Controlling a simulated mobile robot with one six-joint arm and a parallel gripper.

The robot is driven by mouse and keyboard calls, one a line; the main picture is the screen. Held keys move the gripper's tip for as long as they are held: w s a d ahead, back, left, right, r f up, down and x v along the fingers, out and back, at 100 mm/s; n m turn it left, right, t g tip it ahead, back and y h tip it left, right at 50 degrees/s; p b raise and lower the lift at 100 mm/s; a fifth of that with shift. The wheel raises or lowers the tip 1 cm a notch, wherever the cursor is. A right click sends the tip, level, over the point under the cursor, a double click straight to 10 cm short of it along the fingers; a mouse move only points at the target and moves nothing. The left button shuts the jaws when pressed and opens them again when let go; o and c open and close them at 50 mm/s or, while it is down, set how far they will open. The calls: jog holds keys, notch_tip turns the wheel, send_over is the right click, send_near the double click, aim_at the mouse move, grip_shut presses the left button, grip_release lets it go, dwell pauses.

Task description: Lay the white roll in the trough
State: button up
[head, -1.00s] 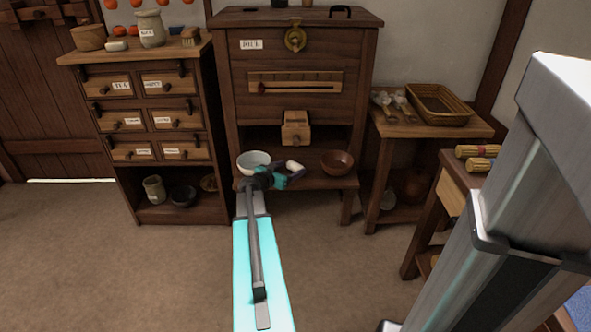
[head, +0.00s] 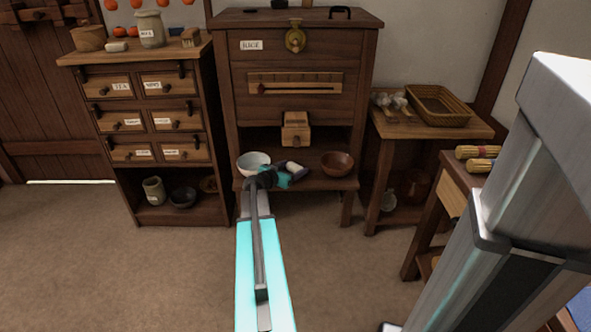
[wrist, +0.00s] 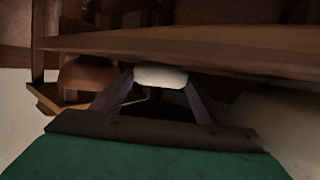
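The white roll (head: 294,168) is small and pale, at the front shelf of the wooden chest, between the two bowls. My gripper (head: 291,172) is at the roll. In the wrist view, which is upside down, the roll (wrist: 160,77) fills the gap between the fingertips of my gripper (wrist: 160,84), with a finger against each end. The roll is close to the shelf board (wrist: 200,52); I cannot tell if it touches it. I cannot surely pick out a trough.
A pale bowl (head: 253,161) stands just left of my gripper and a brown bowl (head: 337,163) to its right on the shelf (head: 315,184). A small wooden spout (head: 296,130) juts out above. A wicker tray (head: 440,107) sits on the right side table.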

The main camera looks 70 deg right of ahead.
jog(key=shift+c, duration=0.5)
jog(key=shift+r, duration=0.1)
jog(key=shift+r+p, duration=0.65)
jog(key=shift+r, duration=0.9)
jog(key=shift+s+a+r, duration=0.15)
jog(key=shift+a+r, duration=0.05)
jog(key=shift+a, duration=0.05)
jog(key=s+a+p, duration=0.3)
jog(key=a, duration=0.4)
jog(key=s+a+r+p, duration=0.1)
jog(key=s+a+p, duration=0.1)
jog(key=a+p, duration=0.2)
jog(key=a, duration=0.3)
jog(key=shift+s+r, duration=0.25)
jog(key=shift+s, duration=0.15)
jog(key=shift+a+f+p, duration=0.1)
jog(key=shift+a+p, duration=0.05)
jog(key=shift+p, duration=0.2)
